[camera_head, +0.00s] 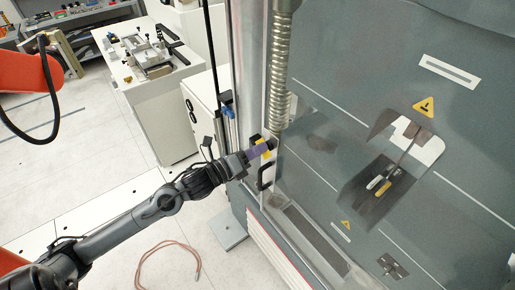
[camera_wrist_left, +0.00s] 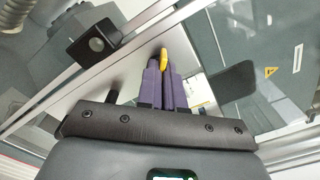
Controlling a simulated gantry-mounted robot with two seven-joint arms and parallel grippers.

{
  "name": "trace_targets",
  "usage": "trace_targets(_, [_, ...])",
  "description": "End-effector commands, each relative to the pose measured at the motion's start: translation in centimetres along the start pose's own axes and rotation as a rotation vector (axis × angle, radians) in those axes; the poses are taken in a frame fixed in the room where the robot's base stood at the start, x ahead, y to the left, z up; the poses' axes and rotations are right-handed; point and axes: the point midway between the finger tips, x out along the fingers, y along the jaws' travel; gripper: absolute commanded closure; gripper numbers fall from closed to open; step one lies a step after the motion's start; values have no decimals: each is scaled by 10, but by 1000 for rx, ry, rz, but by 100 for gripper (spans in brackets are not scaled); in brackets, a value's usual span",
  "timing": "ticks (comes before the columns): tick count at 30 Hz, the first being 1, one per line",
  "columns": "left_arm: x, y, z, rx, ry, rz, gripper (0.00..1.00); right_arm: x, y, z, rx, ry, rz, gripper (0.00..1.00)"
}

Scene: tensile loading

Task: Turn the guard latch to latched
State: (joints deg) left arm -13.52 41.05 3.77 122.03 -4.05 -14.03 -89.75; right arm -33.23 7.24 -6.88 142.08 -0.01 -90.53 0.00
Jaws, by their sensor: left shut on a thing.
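My left gripper (camera_head: 264,150) reaches in from the lower left to the edge of the machine's clear guard. Its purple fingers are shut on a small yellow piece, which looks like the guard latch (camera_head: 257,140). In the left wrist view the fingers (camera_wrist_left: 163,72) point away from me and meet at the yellow latch (camera_wrist_left: 163,58), beside the guard's metal frame. The fingers hide part of the latch, and I cannot tell its exact angle. My right gripper is not in view.
A black handle (camera_head: 265,177) sits on the guard frame just below the gripper. A ribbed column (camera_head: 280,75) rises close above. Behind the guard are grey panels with warning signs (camera_head: 425,106). A white cabinet with fixtures (camera_head: 150,110) stands at the back left. A reddish cable loop (camera_head: 168,245) lies on the floor.

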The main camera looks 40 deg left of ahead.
Motion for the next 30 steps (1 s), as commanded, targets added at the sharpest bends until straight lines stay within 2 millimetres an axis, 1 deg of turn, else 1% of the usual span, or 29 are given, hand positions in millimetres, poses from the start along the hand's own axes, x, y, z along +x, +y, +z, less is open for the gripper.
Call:
trace_targets(9, [0, 0, 2, -302, -2, -1, 100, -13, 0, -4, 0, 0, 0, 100])
trace_targets(18, [0, 2, 1, -549, -2, 0, 100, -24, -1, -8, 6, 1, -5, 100])
trace_targets(24, [0, 2, 0, -659, -1, -2, 100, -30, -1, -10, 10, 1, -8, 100])
trace_targets(30, [0, 3, 0, -720, -1, -1, 100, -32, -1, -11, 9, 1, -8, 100])
